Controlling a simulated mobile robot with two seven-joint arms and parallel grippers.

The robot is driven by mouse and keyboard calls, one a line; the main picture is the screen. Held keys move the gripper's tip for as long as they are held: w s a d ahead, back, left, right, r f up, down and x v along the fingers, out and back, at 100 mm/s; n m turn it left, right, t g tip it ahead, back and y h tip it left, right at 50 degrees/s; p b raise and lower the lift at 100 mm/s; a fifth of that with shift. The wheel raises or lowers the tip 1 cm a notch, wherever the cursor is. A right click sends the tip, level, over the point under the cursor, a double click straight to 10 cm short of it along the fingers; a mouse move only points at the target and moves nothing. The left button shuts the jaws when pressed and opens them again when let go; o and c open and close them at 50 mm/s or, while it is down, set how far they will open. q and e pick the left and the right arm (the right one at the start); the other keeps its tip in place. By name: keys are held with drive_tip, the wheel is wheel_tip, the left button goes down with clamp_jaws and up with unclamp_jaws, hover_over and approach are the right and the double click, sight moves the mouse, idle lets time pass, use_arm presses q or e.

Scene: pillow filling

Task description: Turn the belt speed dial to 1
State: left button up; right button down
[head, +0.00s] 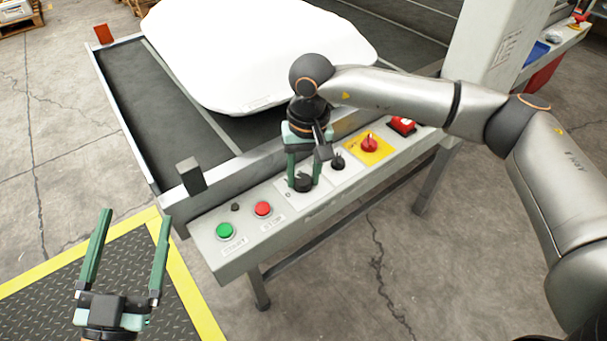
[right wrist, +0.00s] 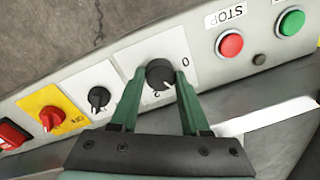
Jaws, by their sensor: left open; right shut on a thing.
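The belt speed dial is a black round knob (head: 302,184) on a white plate on the sloping control panel; it also shows in the right wrist view (right wrist: 159,73). My right gripper (head: 304,178) points down from above and is shut on the dial, one finger on each side. In the right wrist view, the numeral 0 is right of the knob and a 2 is below it. A pale pointer mark on the knob faces lower right, between them. No 1 is visible there, where a finger covers part of the plate. My left gripper (head: 132,214) is open and empty, left of the panel.
The panel (head: 325,207) has a green button (head: 225,231), a red stop button (head: 263,209), a smaller black knob (head: 338,162) and a red switch (head: 369,144) on yellow. A white pillow (head: 255,50) lies on the dark conveyor belt (head: 150,110) behind. Floor in front is clear.

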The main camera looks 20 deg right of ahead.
sight(307, 179)
use_arm(q)
drive_tip(key=shift+r, duration=0.2)
use_arm(e)
drive_tip(key=shift+c, duration=1.9)
unclamp_jaws()
drive_tip(key=shift+r, duration=0.35)
use_arm(q)
wheel_tip(307, 179, down, 13)
drive_tip(key=n+g+y+p, duration=0.2)
drive_tip(key=g+y, duration=0.1)
drive_tip(key=g, duration=0.2)
drive_tip(key=shift+a+n, duration=0.3)
drive_tip(key=shift+a, duration=0.05)
use_arm(e)
wheel_tip(307, 179, up, 12)
drive_tip(key=shift+d, duration=0.35)
use_arm(q)
drive_tip(key=shift+s+r, duration=0.1)
drive_tip(key=shift+s, duration=0.05)
use_arm(e)
drive_tip(key=shift+s+f, duration=0.1)
drive_tip(key=shift+f, duration=0.05)
